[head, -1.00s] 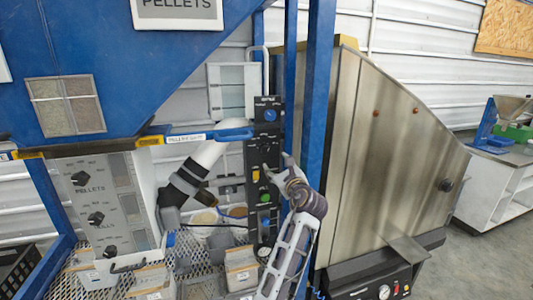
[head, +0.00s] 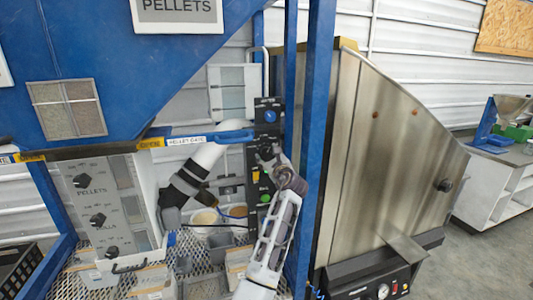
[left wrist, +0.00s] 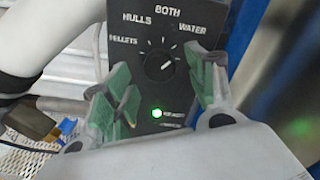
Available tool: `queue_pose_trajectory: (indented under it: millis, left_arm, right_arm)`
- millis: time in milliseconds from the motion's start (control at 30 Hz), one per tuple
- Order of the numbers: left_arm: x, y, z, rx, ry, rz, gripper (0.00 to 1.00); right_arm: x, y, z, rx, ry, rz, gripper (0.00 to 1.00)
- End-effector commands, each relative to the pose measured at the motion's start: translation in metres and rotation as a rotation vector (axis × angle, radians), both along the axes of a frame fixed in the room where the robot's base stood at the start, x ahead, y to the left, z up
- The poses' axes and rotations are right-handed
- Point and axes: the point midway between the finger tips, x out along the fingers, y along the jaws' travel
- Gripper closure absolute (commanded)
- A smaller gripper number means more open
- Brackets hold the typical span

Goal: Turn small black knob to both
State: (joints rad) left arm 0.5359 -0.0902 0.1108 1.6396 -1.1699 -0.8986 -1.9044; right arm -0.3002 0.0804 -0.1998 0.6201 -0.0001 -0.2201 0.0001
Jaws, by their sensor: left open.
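The small black knob (left wrist: 158,66) sits on a black control panel, under an arc of labels reading PELLETS, HULLS, BOTH and WATER. A pale mark on it seems to slant to the upper right, nearer WATER than BOTH. My left gripper (left wrist: 163,76) is open, its green-padded fingers on either side of the knob; I cannot tell whether they touch it. In the head view, my left gripper (head: 268,154) is at the upper middle of the black panel (head: 266,103) and hides the knob there. My right gripper is not in view.
A green light (left wrist: 157,113) glows below the knob. A blue post (head: 316,130) stands close right of the panel, and a white pipe (head: 207,157) with black bands runs on its left. A grey box (head: 95,205) with larger black knobs stands further left.

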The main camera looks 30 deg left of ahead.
Motion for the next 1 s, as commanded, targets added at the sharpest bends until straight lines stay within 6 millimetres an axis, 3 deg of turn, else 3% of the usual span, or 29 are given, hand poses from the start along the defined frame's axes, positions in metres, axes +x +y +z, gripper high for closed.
queue_pose_trajectory:
  millis: [333, 767, 1000]
  left_arm:
    - [0.018, 0.022, 0.001, 0.0, 0.0, 0.001, 0.44]
    - [0.021, 0.025, 0.0, 0.0, 0.0, 0.001, 0.44]
    - [0.021, 0.025, 0.0, 0.0, 0.0, 0.001, 0.74]
  right_arm:
    - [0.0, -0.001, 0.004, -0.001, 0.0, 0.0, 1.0]
    - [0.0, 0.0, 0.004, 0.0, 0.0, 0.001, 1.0]
    - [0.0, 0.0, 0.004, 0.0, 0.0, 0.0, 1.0]
